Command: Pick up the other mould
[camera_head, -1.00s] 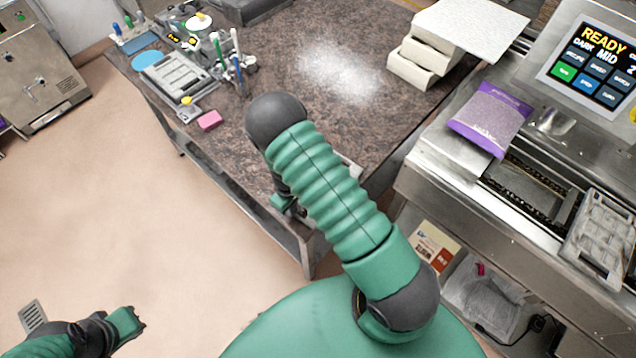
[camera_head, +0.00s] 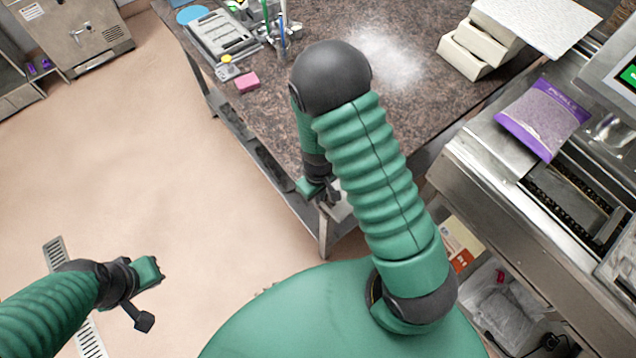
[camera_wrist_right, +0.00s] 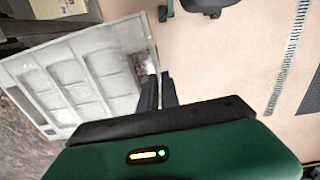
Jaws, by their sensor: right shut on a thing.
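My right gripper (camera_head: 328,192) hangs by the near edge of the brown worktable, partly hidden by my arm. It is shut on a pale mould (camera_head: 341,206), of which only a small part shows in the head view. In the right wrist view the mould (camera_wrist_right: 73,75) is a pale tray with several rectangular recesses, its edge at the black fingers (camera_wrist_right: 159,92). Another grey slotted mould (camera_head: 627,262) shows in part on the machine at the right edge. My left gripper (camera_head: 148,298) is over the floor at lower left, away from both; its jaw gap is unclear.
The worktable (camera_head: 410,115) carries a grey slotted tray (camera_head: 222,36), a pink block (camera_head: 247,82) and stacked white blocks (camera_head: 478,48). A purple bag (camera_head: 543,118) lies on the steel machine at right. Floor to the left is open.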

